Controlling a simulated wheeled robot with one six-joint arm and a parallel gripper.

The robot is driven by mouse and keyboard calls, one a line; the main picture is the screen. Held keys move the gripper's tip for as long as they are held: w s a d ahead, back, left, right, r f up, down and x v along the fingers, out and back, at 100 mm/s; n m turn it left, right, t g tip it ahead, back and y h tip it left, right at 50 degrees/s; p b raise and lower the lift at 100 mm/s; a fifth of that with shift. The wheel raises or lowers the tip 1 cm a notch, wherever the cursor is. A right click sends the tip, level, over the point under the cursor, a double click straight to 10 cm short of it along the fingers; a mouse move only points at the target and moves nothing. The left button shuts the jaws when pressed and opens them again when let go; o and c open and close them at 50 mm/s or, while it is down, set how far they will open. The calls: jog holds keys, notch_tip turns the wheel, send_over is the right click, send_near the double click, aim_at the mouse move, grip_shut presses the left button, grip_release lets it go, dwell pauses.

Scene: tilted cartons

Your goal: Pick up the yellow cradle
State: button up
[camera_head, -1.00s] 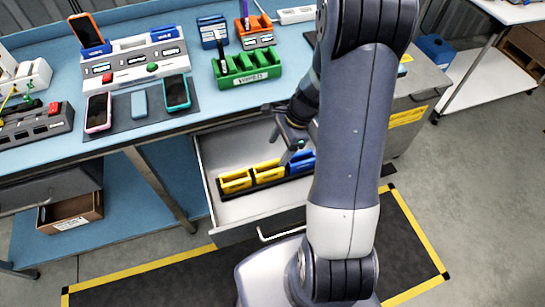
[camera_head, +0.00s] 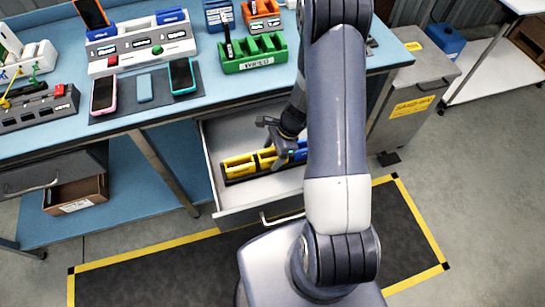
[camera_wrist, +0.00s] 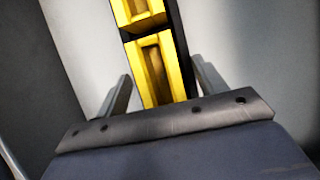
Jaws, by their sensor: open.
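Two yellow cradles stand in a row on a dark strip inside the open drawer, one on the left (camera_head: 239,166) and one in the middle (camera_head: 267,158). A blue cradle (camera_head: 300,153) is at the right end, partly hidden by my arm. My gripper (camera_head: 270,136) is open above the middle and right part of the row. In the wrist view, my two fingers (camera_wrist: 162,70) stand apart on either side of the nearer yellow cradle (camera_wrist: 146,66). The other yellow cradle (camera_wrist: 135,20) is beyond it, cut off by the top edge. I cannot tell whether the fingers touch anything.
The drawer (camera_head: 240,205) has bare floor around the row and raised walls. Above it, the blue workbench (camera_head: 215,92) carries a green cradle block (camera_head: 252,58), phones and a grey charging dock (camera_head: 140,48). A grey cabinet (camera_head: 405,112) stands to the right.

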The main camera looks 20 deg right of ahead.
jog(key=shift+f, duration=0.15)
jog(key=shift+c, duration=0.6)
jog(key=c, duration=1)
jog(key=shift+o, duration=0.2)
notch_tip(320, 180, up, 10)
jog(key=shift+r+p, duration=0.8)
jog(key=shift+p, duration=0.05)
dwell(0.3)
jog(key=shift+r+p, duration=1.3)
jog(key=shift+r, duration=0.15)
